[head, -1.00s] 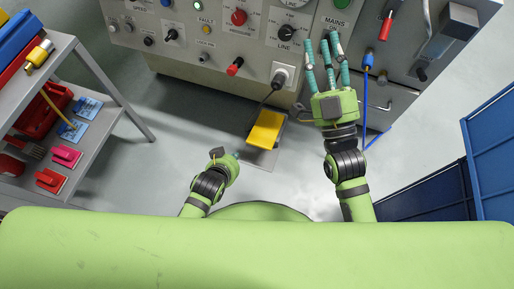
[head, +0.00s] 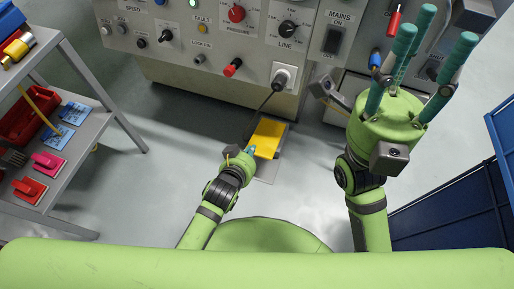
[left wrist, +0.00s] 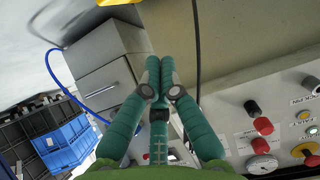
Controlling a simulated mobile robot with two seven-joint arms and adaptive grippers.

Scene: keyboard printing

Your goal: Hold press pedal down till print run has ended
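The yellow press pedal (head: 268,136) sits on a grey base plate on the floor before the machine, with a dark cable running up to a panel socket. A yellow edge (left wrist: 119,2) shows at the top of the left wrist view. My left gripper (head: 251,150) is low at the pedal's near left side, overlapping its edge in the head view; I cannot tell whether it touches. In the left wrist view its fingers (left wrist: 159,62) are together with nothing between them. My right gripper (head: 433,36) is raised toward the head camera, its teal fingers spread and empty.
The machine panel (head: 215,52) with knobs, a lit green lamp (head: 193,3) and a MAINS switch (head: 333,38) spans the back. A shelf cart (head: 108,100) stands left, blue crates (head: 440,215) right. The floor around the pedal is clear.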

